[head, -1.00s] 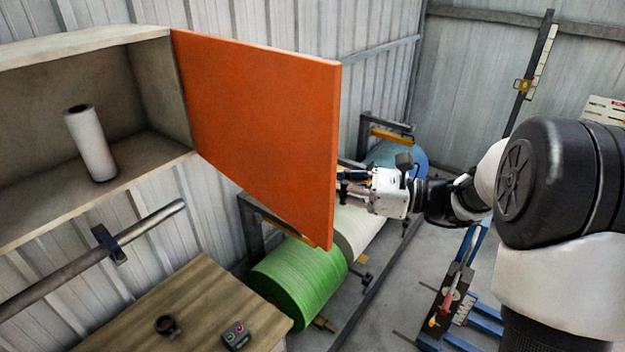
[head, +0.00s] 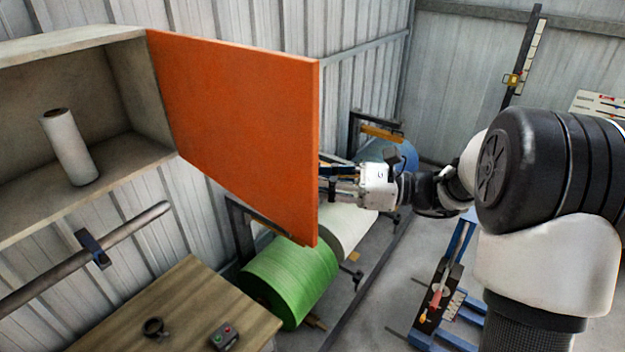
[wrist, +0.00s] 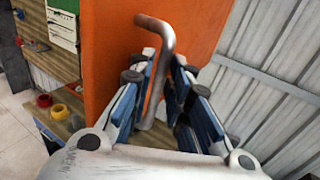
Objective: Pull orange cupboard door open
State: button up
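The orange cupboard door (head: 235,125) stands swung wide open from its hinge side at the cupboard (head: 150,90). My gripper (head: 328,180) is at the door's free edge, on the face turned away from the head camera. In the wrist view the bent metal handle (wrist: 163,60) stands out from the orange door (wrist: 110,40). My gripper's fingers (wrist: 165,85) are drawn in close on both sides of the handle, with the bar between them. The handle is hidden behind the door in the head view.
A white roll (head: 69,148) stands inside the cupboard. Below are a wooden table (head: 185,300) with a small control box (head: 223,337), and a metal bar (head: 120,235) on the wall. Green (head: 290,282) and white rolls lie under the door. Grey floor shows to the right.

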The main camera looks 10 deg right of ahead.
jog(key=shift+w+a, duration=0.15)
jog(key=shift+a, duration=0.05)
jog(key=v, duration=1.2)
jog(key=s+a+f+n+g+h+b, duration=0.2)
jog(key=s+a+f+n+h+b, duration=0.25)
jog(key=s+f+b, duration=0.35)
jog(key=s+a+f+n+g+h+b, duration=0.35)
jog(key=s+a+f+b, duration=0.25)
jog(key=f, duration=0.3)
jog(key=s+d+f+n+t+h+b, duration=0.2)
jog(key=s+d+f+n+h+b, duration=0.1)
jog(key=f, duration=0.6)
jog(key=s+d+f+n+t+h+b, duration=0.3)
jog(key=s+f+n+h+b, duration=0.3)
jog(key=f+n+b, duration=0.4)
jog(key=shift+s+t+b, duration=0.35)
jog(key=shift+s+b, duration=0.3)
jog(key=shift+b, duration=0.4)
